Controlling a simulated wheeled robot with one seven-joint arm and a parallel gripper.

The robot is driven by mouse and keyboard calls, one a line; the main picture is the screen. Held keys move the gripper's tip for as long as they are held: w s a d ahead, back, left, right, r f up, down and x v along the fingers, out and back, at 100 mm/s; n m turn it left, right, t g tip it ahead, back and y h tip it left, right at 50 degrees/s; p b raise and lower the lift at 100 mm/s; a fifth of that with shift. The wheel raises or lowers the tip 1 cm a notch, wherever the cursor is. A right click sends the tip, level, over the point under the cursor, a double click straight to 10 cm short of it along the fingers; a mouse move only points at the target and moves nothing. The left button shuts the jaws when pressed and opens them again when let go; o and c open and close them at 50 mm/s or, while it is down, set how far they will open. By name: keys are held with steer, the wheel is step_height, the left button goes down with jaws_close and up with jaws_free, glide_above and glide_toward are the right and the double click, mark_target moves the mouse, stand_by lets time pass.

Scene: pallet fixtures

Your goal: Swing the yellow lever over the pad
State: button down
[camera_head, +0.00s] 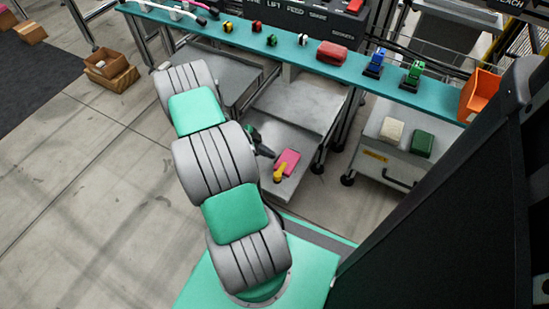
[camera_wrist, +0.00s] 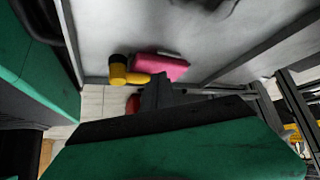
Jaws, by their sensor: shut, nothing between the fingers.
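The yellow lever (camera_head: 279,175) sits at the lower left edge of the pink pad (camera_head: 289,161) on a low grey platform. In the wrist view the lever (camera_wrist: 118,73) has a rounded end at left and a short arm reaching right to the edge of the pad (camera_wrist: 165,66). I cannot tell whether that arm lies over the pad or only against it. My gripper (camera_head: 268,152) is shut and empty, just up and left of the pad in the head view and partly hidden by my arm. In the wrist view my dark fingers (camera_wrist: 157,92) show just below the pad.
A teal shelf (camera_head: 300,52) with small fixtures and a red block (camera_head: 331,53) runs behind. A grey cart (camera_head: 385,158) holding a beige and a green block stands right. A red piece (camera_wrist: 132,104) shows beside my fingers. Open floor lies left.

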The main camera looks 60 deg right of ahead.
steer(key=w+r+p, duration=0.3)
steer(key=w+r, duration=0.4)
steer(key=shift+d+r, duration=0.15)
steer(key=shift+r, duration=0.2)
steer(key=shift+w, duration=0.1)
